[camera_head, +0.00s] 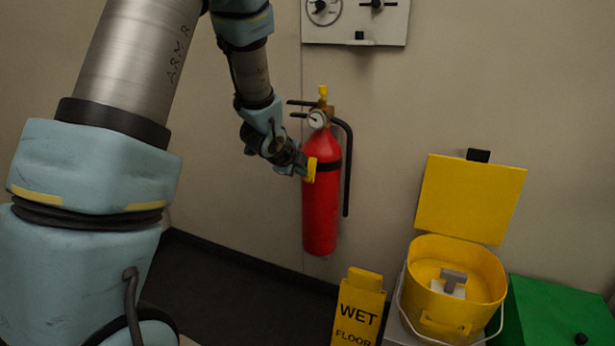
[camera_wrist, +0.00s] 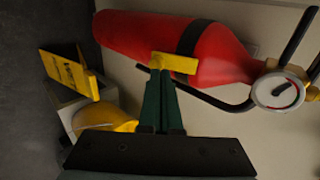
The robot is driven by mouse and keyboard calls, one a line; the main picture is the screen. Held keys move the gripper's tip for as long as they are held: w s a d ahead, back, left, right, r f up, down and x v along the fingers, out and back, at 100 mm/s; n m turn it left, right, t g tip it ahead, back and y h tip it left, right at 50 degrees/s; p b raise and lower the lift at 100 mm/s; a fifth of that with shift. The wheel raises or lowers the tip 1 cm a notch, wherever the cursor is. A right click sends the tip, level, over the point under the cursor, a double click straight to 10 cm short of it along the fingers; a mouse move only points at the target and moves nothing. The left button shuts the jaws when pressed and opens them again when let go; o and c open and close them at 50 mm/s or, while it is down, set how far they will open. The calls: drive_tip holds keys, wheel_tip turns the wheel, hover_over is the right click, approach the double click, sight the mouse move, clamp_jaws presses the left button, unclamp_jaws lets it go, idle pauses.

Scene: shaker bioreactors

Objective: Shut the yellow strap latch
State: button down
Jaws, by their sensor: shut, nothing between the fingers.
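A red fire extinguisher (camera_head: 320,215) hangs on the wall, held by a black strap (camera_head: 329,166). The yellow strap latch (camera_head: 311,170) sits at the strap's left side. In the wrist view the latch (camera_wrist: 178,63) is a small yellow plate over the red cylinder beside the black strap (camera_wrist: 193,37). My gripper (camera_head: 299,167) is at the latch from the left. In the wrist view its dark green fingers (camera_wrist: 160,74) are together and empty, with their tips at the latch's near edge. I cannot tell whether they touch it. The tips partly hide that edge.
A black hose (camera_head: 347,170) hangs right of the extinguisher, below its gauge (camera_head: 317,119). A yellow wet-floor sign (camera_head: 358,310), an open yellow bucket (camera_head: 425,290) and a green box (camera_head: 550,315) stand below. A control panel (camera_head: 385,30) is on the wall above.

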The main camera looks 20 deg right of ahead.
drive_tip(key=shift+f+t+b, duration=0.3)
drive_tip(key=shift+f+b, duration=0.5)
drive_tip(key=shift+b, duration=0.15)
drive_tip(key=shift+r+p, duration=0.7)
drive_tip(key=shift+p, duration=0.2)
drive_tip(key=shift+r, duration=0.1)
drive_tip(key=shift+r+p, duration=0.55)
drive_tip(key=shift+r, duration=0.15)
